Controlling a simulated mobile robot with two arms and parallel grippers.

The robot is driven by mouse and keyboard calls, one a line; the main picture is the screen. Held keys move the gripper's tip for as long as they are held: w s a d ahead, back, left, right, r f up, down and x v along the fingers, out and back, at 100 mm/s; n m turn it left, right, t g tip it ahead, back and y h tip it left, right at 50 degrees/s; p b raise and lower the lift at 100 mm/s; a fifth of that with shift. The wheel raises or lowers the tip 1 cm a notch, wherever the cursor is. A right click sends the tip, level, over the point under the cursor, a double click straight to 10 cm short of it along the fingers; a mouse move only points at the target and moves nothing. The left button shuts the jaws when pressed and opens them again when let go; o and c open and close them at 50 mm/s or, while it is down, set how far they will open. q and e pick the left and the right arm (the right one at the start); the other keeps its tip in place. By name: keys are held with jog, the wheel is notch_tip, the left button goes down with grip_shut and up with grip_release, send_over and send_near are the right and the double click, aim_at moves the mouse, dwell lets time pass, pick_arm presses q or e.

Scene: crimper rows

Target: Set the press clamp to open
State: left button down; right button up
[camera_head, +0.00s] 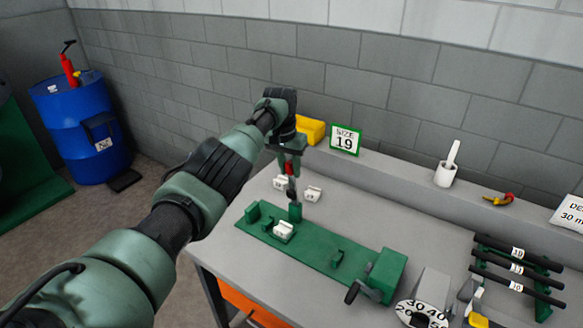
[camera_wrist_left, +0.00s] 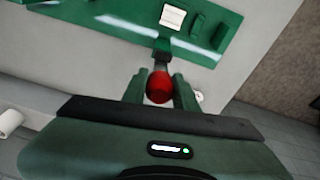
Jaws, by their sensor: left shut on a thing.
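The press clamp is a dark lever with a red knob (camera_head: 290,169) on top, rising from a small green block (camera_head: 296,212) on a green base plate (camera_head: 316,259). The lever looks close to upright in the head view. My left gripper (camera_head: 289,161) reaches down over it and is shut on the red knob. In the left wrist view the red knob (camera_wrist_left: 159,88) sits between the two green fingers, with the lever's short dark stem and green block (camera_wrist_left: 162,46) beyond it. A white block (camera_head: 283,231) sits on the plate beside the lever. My right gripper is not in view.
Two white blocks (camera_head: 313,194) (camera_head: 280,182) lie behind the plate. A green box with a dark handle (camera_head: 386,272) stands at its right end. A dial (camera_head: 421,315) and black rods (camera_head: 518,267) are farther right. A size 19 sign (camera_head: 345,140) stands on the back ledge.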

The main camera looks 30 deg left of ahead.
pick_arm(q)
jog(key=shift+w, duration=0.1)
dwell(0.4)
jog(key=c, duration=1.3)
grip_release()
jog(key=shift+o, duration=1)
jog(key=shift+w+d, duration=0.1)
jog(key=shift+r, duration=0.55)
jog(key=r, duration=0.4)
jog(key=s+r+b, duration=0.1)
jog(key=r, duration=0.1)
jog(key=shift+r, duration=0.25)
